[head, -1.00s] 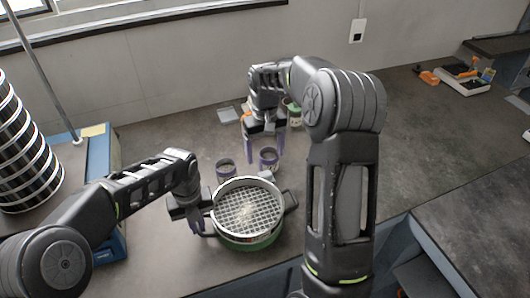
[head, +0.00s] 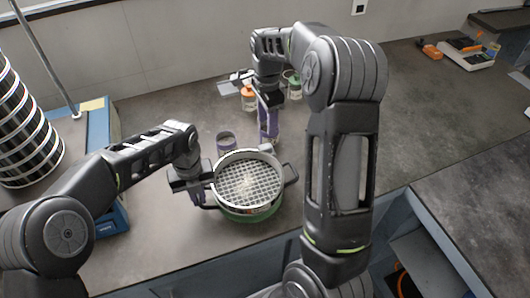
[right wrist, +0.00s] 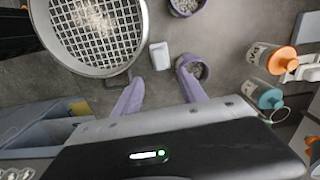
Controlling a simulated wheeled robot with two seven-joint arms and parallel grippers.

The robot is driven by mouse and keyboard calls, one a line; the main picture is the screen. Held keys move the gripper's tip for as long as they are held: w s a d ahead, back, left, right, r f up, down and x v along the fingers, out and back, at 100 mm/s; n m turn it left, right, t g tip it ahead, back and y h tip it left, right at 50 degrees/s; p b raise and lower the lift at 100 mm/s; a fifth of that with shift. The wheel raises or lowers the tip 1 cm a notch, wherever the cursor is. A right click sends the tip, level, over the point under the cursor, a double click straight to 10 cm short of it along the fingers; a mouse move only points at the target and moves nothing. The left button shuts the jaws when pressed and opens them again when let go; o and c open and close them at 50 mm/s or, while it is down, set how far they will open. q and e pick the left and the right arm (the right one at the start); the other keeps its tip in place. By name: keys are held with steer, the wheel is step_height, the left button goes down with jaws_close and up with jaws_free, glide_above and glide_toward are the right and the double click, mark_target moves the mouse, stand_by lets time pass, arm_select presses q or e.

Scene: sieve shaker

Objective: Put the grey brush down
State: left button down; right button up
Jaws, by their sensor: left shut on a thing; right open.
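I cannot make out the grey brush for sure. A small light grey block (right wrist: 160,55) lies beside the sieve in the right wrist view; it also shows in the head view (head: 265,148). A pale object (right wrist: 300,70) lies near the bottles, too unclear to name. My right gripper (head: 268,138) is open, pointing down behind the sieve; its purple fingers (right wrist: 160,92) hold nothing visible between them. One finger is close to a small purple-rimmed cup (right wrist: 191,70). My left gripper (head: 203,192) is shut on the left handle of the round sieve (head: 250,182).
Another cup (head: 226,140) stands behind the sieve. An orange-capped bottle (head: 248,97) and a green-capped bottle (head: 294,87) stand farther back, near a grey pad (head: 228,88). A striped column (head: 25,130) stands at left.

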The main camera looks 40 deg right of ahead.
mark_target(267, 145)
steer(key=shift+m, duration=0.3)
steer(key=shift+f, duration=3.4)
steer(key=shift+f, duration=0.1)
step_height(267, 145, down, 5)
steer(key=shift+f, duration=0.1)
steer(key=shift+c, duration=0.3)
steer(key=shift+w, duration=0.1)
jaws_close()
